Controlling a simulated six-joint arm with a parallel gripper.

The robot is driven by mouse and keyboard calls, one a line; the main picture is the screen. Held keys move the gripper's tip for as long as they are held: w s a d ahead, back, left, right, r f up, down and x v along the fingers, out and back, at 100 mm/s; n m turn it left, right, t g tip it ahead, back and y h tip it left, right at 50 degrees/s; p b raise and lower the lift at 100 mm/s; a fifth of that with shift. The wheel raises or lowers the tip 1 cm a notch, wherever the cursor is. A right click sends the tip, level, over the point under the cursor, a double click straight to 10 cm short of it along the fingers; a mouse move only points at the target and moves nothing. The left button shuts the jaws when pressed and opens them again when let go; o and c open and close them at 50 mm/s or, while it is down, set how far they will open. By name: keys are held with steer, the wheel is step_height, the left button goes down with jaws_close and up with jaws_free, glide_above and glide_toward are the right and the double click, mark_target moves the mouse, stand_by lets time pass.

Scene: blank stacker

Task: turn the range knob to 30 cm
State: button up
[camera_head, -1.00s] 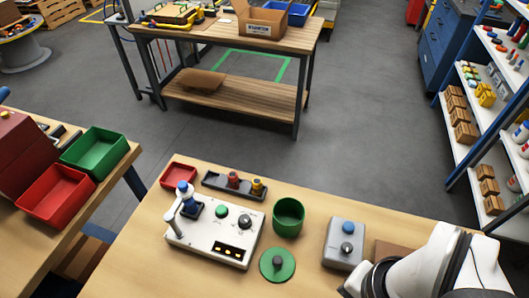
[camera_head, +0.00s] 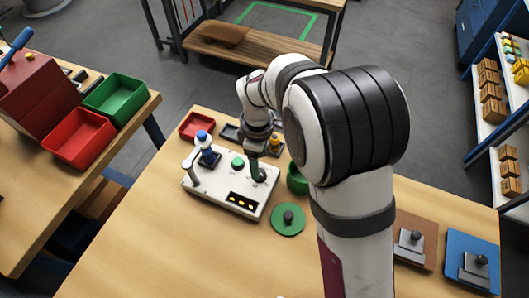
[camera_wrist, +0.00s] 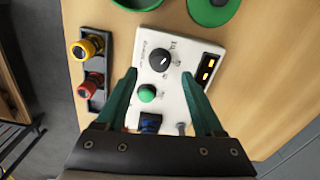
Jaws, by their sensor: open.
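The white control panel (camera_head: 222,197) stands on the wooden bench, and it fills the middle of the wrist view (camera_wrist: 178,92). Its black range knob (camera_wrist: 160,60) has a light pointer mark and a printed scale too small to read. A green button (camera_wrist: 147,93) sits beside the knob, and a dark display with yellow marks (camera_wrist: 208,70) is near the panel's edge. My gripper (camera_wrist: 158,74) is open above the panel, its green fingers apart on either side of the knob's area, with nothing held. In the head view my gripper (camera_head: 255,170) covers the knob.
A blue-topped lever fixture (camera_head: 203,145) stands at the panel's left end. A green cup (camera_head: 296,178) and green lid (camera_head: 288,219) are close on the right. A rack with red and yellow pieces (camera_wrist: 92,70) lies alongside. Brown (camera_head: 415,238) and blue (camera_head: 472,262) plates lie farther right.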

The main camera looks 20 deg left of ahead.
step_height(320, 180, down, 5)
steer(key=shift+r, duration=0.15)
jaws_close()
stand_by(0.4)
